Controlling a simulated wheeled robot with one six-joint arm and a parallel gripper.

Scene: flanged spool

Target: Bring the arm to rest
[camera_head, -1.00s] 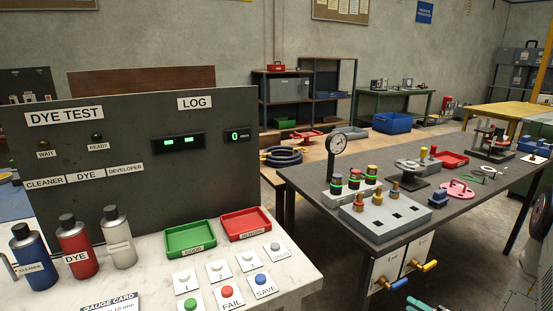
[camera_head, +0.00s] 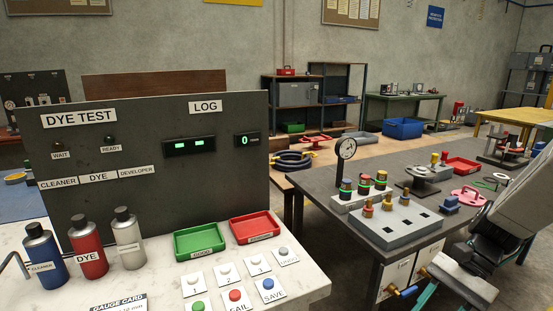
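My arm enters at the right edge, and its white and black end (camera_head: 470,278) hangs in front of the dark table's right front part. Teal finger parts of my gripper (camera_head: 432,298) show low at the bottom edge, partly cut off. The gap between the fingertips is not clear, and I see nothing held. A grey flanged piece (camera_head: 427,171) stands on the dark table (camera_head: 318,183), behind the arm and apart from it.
A grey block with brass-topped plugs (camera_head: 396,223), a dial gauge (camera_head: 345,150), a red tray (camera_head: 462,165) and a pink part (camera_head: 467,195) are on the dark table. The white bench (camera_head: 165,285) at left holds bottles, trays and buttons. Open floor lies beyond.

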